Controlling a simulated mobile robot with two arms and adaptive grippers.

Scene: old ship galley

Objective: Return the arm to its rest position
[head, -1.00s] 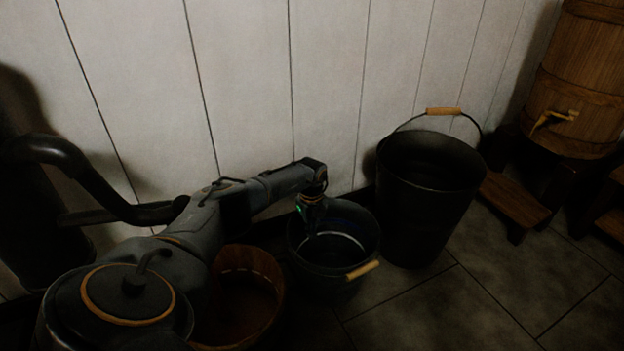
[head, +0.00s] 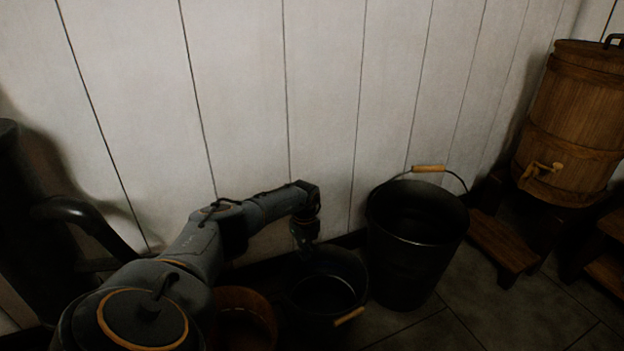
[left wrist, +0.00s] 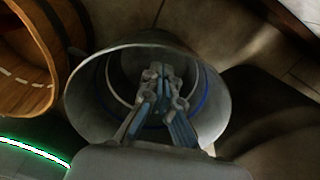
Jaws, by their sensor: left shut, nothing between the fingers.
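My left arm reaches in from the left in the head view. Its gripper (head: 306,243) points down over the mouth of the smaller dark bucket (head: 350,268), which has a wooden grip on its handle. In the left wrist view the gripper (left wrist: 158,75) has its fingers together with nothing between them, over the opening of the bucket (left wrist: 85,105). I cannot tell how far the fingertips reach below the rim. My right gripper is in neither view.
A taller dark bucket (head: 410,255) stands to the right of the smaller one. A wooden tub (head: 262,302) stands to its left, also at the left in the wrist view (left wrist: 48,55). A wooden barrel with a tap (head: 570,120) stands at the right. A white plank wall (head: 330,90) is behind.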

